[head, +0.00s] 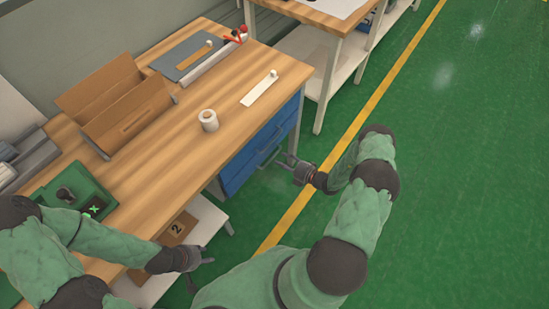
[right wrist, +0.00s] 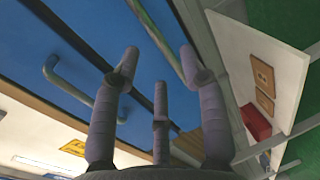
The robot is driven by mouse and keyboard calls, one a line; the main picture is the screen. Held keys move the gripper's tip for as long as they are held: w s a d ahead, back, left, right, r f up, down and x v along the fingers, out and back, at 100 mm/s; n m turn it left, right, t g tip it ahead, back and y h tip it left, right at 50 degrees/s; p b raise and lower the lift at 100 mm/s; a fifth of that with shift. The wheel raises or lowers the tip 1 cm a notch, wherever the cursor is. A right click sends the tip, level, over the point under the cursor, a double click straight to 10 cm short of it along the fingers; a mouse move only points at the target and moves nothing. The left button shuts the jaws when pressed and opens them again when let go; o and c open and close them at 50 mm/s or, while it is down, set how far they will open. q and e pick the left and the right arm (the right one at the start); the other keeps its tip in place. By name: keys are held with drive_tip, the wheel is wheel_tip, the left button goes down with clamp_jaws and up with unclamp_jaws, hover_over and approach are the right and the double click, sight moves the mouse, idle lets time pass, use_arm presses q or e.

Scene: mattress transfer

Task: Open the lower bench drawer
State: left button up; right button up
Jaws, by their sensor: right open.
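The bench (head: 165,115) has blue drawers at its right end. The upper drawer (head: 275,128) is above the lower bench drawer (head: 236,178), and both look shut. My right gripper (head: 287,161) is open in front of the lower drawer's handle (head: 269,157). In the right wrist view its fingers (right wrist: 160,75) spread apart, and that bar handle (right wrist: 158,35) runs between the fingertips; I cannot tell whether they touch it. The upper drawer's handle (right wrist: 75,88) shows to the left there. My left gripper (head: 203,272) is open and empty near the bench's front edge.
On the bench stand a wooden bin (head: 120,100), a white roll (head: 208,120) and a white strip (head: 260,90). A low white shelf (head: 205,215) holds a box numbered 2 (head: 178,229). A second table (head: 325,20) stands behind. The green floor at right is clear.

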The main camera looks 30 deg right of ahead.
sight(274, 156)
drive_tip(key=shift+b+x, duration=0.4)
drive_tip(key=shift+x, duration=1.9)
clamp_jaws()
